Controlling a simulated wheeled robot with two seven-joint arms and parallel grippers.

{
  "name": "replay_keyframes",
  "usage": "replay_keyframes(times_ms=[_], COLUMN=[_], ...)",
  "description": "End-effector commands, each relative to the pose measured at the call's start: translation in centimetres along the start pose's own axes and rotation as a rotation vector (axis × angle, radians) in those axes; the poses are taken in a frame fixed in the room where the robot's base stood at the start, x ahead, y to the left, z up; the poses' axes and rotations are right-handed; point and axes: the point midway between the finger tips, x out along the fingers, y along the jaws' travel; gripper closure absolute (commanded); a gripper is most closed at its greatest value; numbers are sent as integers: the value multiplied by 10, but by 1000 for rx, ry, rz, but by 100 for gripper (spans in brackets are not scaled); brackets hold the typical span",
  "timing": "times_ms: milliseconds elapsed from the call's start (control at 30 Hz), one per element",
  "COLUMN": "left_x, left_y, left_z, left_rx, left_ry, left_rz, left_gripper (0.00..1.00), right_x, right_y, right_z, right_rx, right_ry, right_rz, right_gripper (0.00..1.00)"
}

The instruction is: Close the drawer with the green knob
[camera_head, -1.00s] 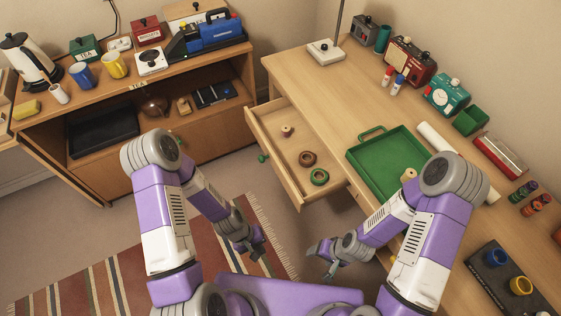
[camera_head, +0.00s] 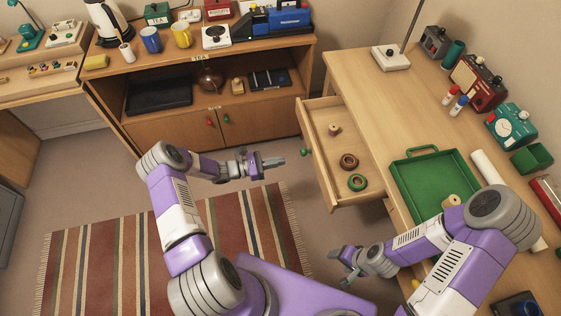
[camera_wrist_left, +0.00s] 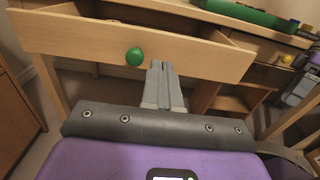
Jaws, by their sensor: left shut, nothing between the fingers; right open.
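The desk drawer (camera_head: 325,165) is pulled out from the desk's left side and holds a small spool and two rings of tape. Its green knob (camera_head: 304,152) is on the front panel, and the knob also shows in the left wrist view (camera_wrist_left: 135,56). My left gripper (camera_head: 276,162) is shut and empty, pointing at the drawer front a little apart from it. In the left wrist view its fingertips (camera_wrist_left: 160,66) are just right of and below the knob. My right gripper (camera_head: 340,260) is open and empty, below the drawer near the desk's front.
The desk (camera_head: 385,105) carries a green tray (camera_head: 400,190), a lamp base (camera_head: 391,57) and radios along the wall. A low cabinet (camera_head: 170,133) with a red and a green door knob stands behind left. A striped rug (camera_head: 120,260) covers the floor; the floor between cabinet and drawer is clear.

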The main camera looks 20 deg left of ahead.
Motion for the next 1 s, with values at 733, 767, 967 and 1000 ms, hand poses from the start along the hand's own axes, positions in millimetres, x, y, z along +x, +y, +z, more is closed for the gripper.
replay_keyframes(times_ms=[733,767,967,1000], left_x=[111,112,111,111], left_y=[-1,-1,-1,-1], left_z=[-1,-1,-1,-1], left_rx=[1,1,1,1], left_ry=[2,2,2,3], left_rz=[-3,-3,-3,-3], left_gripper=[100,100,100,100], right_x=[18,18,18,18], right_y=[7,7,7,7], right_z=[-1,-1,-1,-1], right_rx=[0,0,0,0], right_ry=[0,0,0,0], right_rz=[0,0,0,0], right_gripper=[33,33,33,33])
